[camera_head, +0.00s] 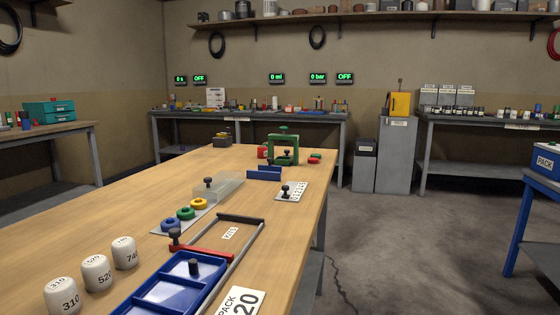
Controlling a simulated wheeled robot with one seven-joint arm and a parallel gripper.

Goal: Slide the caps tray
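No tray here carries a readable "caps" label. A flat pale strip (160,229) on the wooden table holds a blue ring (169,225), a green ring (185,213) and a yellow ring (199,204), which may be caps. A clear box (230,185) with a dark knob (208,182) stands just behind them. A blue compartment tray (165,293) with a black knob (193,266) lies at the front, beside a rail frame (241,218) with a red bar (205,252). My gripper is not in view.
White numbered jars (96,273) stand at the table's front left. The right part of the wooden table (285,240) is fairly clear.

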